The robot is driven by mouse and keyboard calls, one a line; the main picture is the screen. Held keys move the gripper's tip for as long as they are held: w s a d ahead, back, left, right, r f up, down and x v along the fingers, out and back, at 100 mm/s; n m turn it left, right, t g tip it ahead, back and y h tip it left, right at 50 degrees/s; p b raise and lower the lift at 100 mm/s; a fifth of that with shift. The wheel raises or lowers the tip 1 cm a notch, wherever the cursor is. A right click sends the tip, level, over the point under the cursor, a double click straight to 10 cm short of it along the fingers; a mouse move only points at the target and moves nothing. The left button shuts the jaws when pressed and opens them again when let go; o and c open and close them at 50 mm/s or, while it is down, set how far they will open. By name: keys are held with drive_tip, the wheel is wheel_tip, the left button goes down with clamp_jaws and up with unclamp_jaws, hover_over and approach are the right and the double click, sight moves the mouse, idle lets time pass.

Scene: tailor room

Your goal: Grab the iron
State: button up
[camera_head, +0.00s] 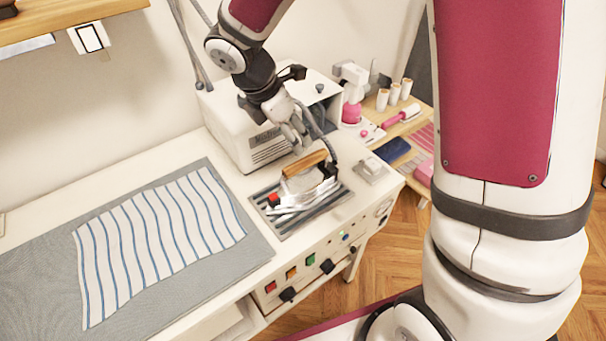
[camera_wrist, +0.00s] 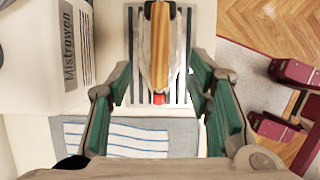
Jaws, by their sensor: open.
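The iron (camera_head: 302,187) has a metal body, a wooden handle and a red part at its front left. It rests on a striped metal plate (camera_head: 332,206) at the right end of the ironing table. My gripper (camera_head: 296,134) is above and just behind the iron, apart from it. In the wrist view, the iron (camera_wrist: 160,55) lies ahead between the spread fingers of my gripper (camera_wrist: 158,100), with its handle running lengthwise between them. The gripper is open and empty.
A white boxy machine (camera_head: 240,125) stands behind the iron, close to my gripper. A striped cloth (camera_head: 155,235) lies on the grey pad at left. A cable runs up near the iron. A side shelf with spools (camera_head: 395,93) stands at right.

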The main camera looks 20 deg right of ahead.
sight(305, 159)
drive_tip(key=x, duration=0.7)
drive_tip(key=shift+f, duration=0.15)
drive_tip(key=shift+p+x, duration=0.65)
drive_tip(key=shift+x, duration=1.95)
drive_tip(key=shift+s+a, duration=0.1)
drive_tip(key=shift+a, duration=0.05)
clamp_jaws()
